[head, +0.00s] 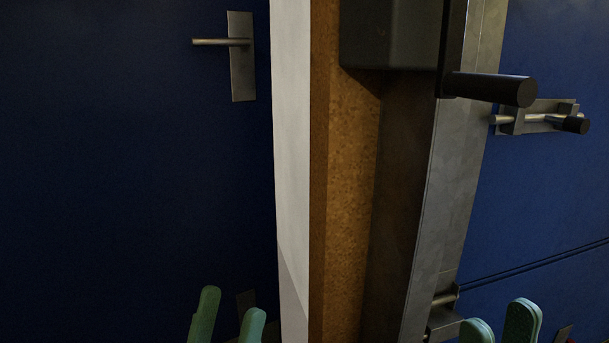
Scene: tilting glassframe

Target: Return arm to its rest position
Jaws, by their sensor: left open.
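My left gripper (229,305) shows at the bottom edge, left of the pale wall edge. Its two green fingers stand apart with nothing between them. My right gripper (500,318) shows at the bottom right, in front of the blue panel on the right. Its two green fingers also stand apart, and I see nothing held between them. Only the upper parts of the fingers are in view. Both arms are out of frame below.
A dark blue door (110,170) with a metal lever handle (241,60) fills the left. A white and brown upright edge (336,200) and a grey metal frame (455,170) stand in the middle. A black handle (490,88) juts out from the frame. A metal latch (536,118) is on the right blue panel (550,200).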

